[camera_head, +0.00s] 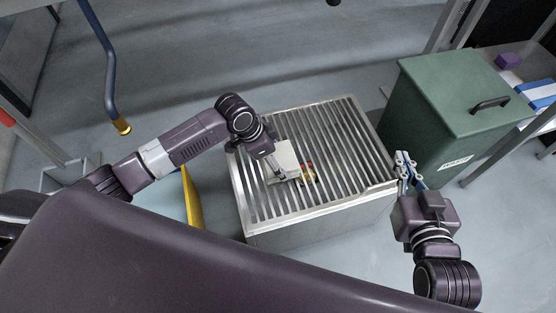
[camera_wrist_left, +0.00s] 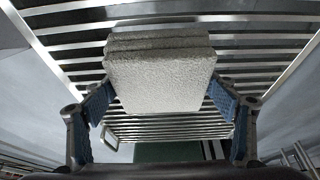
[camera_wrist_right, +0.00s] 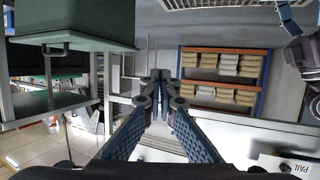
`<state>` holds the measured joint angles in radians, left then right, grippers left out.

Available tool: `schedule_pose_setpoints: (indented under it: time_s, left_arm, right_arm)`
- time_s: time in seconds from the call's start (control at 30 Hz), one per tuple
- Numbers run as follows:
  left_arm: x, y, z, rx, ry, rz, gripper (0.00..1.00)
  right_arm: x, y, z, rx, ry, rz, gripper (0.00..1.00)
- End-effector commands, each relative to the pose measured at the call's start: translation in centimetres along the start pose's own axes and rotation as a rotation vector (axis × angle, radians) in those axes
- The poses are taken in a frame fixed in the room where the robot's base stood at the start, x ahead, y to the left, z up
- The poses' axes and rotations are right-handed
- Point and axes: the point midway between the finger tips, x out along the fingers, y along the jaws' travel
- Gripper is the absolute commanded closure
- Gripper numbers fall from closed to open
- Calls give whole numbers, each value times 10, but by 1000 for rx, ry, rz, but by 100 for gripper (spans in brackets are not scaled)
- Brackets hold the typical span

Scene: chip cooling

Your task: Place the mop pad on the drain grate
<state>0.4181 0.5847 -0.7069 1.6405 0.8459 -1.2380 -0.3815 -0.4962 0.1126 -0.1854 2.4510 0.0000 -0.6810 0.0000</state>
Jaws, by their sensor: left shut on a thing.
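The mop pad (camera_head: 284,157) is a pale grey, fuzzy, layered block. My left gripper (camera_wrist_left: 162,95) is shut on it, with one blue-padded finger on each side in the left wrist view. In the head view my left gripper (camera_head: 277,172) and the pad are over the drain grate (camera_head: 340,125), a metal box topped with parallel bars. My right gripper (camera_head: 403,164) is shut and empty beside the grate's right edge. Its fingertips meet in the right wrist view (camera_wrist_right: 161,80).
A green lidded bin (camera_head: 465,95) with a black handle stands right of the grate. A yellow-edged object (camera_head: 192,198) stands left of the grate. Grey floor is open behind.

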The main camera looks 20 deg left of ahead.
Motion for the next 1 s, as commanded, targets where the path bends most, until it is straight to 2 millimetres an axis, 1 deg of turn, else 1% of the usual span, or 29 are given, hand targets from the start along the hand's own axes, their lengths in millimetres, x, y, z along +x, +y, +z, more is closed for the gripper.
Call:
schedule_pose_setpoints:
  time_s: [0.03, 0.13, 0.5, 0.53, 0.67, 1.0]
  left_arm:
    - [4, 0, 1, 0, 0, 0, 43]
    - [5, 0, 2, 0, 0, 0, 43]
    - [8, 0, 3, -1, 0, 1, 43]
    - [8, 0, 3, 0, 0, 0, 19]
    - [8, 0, 3, 0, 0, 0, 5]
    - [6, 0, 2, 0, 0, -1, 4]
  right_arm:
    - [1, -1, -4, 0, 23, -1, 100]
    - [1, -1, -11, 0, 49, -3, 100]
    - [1, -1, -11, 0, 47, -3, 100]
    - [1, -1, -11, 0, 46, -3, 100]
    - [1, -1, -11, 0, 46, -2, 100]
    - [1, -1, -10, 0, 46, -2, 100]
